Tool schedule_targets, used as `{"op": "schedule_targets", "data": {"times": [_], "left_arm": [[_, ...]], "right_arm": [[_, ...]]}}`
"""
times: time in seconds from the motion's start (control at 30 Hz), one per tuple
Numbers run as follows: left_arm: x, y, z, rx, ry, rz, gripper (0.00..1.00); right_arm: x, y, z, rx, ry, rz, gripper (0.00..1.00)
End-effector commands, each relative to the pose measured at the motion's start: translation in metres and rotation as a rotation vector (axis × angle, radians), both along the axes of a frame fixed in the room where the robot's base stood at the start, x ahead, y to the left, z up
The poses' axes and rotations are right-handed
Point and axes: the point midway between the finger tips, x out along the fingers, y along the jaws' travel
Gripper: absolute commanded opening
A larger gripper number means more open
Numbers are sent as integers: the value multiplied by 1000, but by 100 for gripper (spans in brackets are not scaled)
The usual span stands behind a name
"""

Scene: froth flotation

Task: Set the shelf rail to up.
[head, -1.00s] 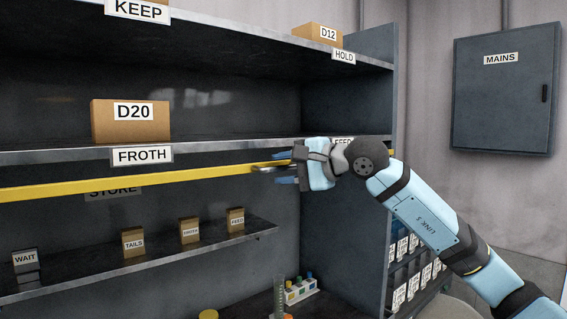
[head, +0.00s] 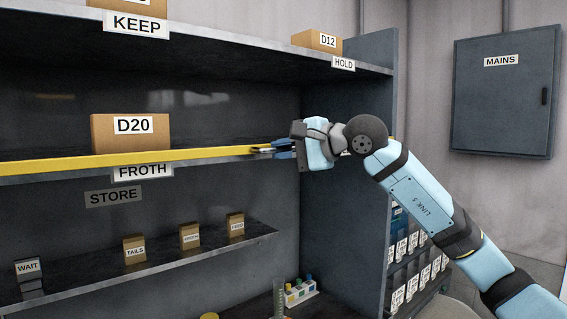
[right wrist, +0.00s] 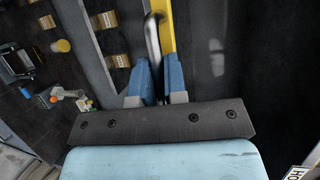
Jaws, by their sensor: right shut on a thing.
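The yellow shelf rail (head: 130,160) runs across the front of the shelf unit in the head view. It lies level with the front edge of the shelf that holds the D20 box, and covers the top of the FROTH label. My right gripper (head: 272,149) is at the rail's right end, shut on its metal handle. In the right wrist view the blue fingers (right wrist: 159,85) close around the grey handle (right wrist: 152,42), with the yellow rail (right wrist: 168,28) beside it. My left gripper is not in view.
The D20 box (head: 130,138) stands just behind the rail. Labelled small boxes (head: 190,236) stand on the lower shelf. The D12 box (head: 317,40) is on the top shelf. The unit's right side wall (head: 385,90) is close to my right arm.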

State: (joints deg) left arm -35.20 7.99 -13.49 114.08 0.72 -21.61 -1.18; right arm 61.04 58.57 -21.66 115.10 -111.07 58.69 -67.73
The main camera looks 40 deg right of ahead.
Motion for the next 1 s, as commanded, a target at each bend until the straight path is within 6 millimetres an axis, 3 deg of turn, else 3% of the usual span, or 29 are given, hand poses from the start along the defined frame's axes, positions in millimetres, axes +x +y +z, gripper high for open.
{"op": "schedule_targets", "data": {"times": [0.03,0.1,0.43,0.47,0.53,0.87,1.0], "left_arm": [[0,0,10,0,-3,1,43],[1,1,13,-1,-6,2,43],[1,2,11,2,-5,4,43],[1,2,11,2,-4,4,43],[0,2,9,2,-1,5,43],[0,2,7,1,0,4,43],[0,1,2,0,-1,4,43]], "right_arm": [[0,0,15,2,-7,0,0],[0,0,20,2,-4,0,0],[-1,-1,23,4,-10,-3,0],[-1,-2,24,4,-11,-3,19],[-1,-2,24,4,-10,-3,35],[-2,-2,20,1,-4,-1,37],[-15,-9,21,-1,-4,-4,37]]}}
